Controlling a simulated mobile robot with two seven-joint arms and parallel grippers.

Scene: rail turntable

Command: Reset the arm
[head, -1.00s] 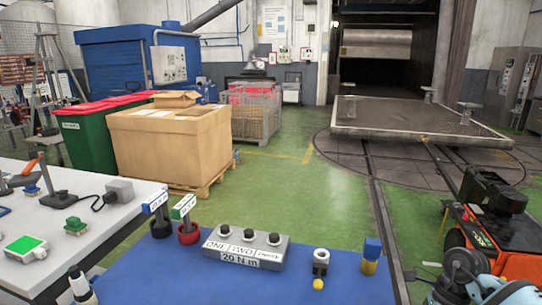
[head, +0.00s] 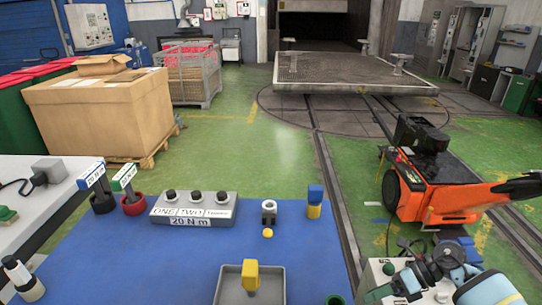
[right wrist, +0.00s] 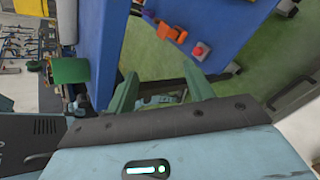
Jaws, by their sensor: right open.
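My right arm (head: 445,268), pale blue with dark joints, shows at the lower right of the head view, to the right of the blue-topped bench (head: 310,245). In the right wrist view my right gripper (right wrist: 160,92) has its two green fingers spread apart. No object shows between them; the floor and part of the scene show in the gap. My left arm and gripper are in neither view.
On the bench stand a grey three-knob box (head: 195,208), two labelled holders, a blue-and-yellow piece (head: 314,201) and a grey tray (head: 226,290) with a yellow item (head: 250,276). An orange cart (head: 420,185) stands on the floor behind my right arm.

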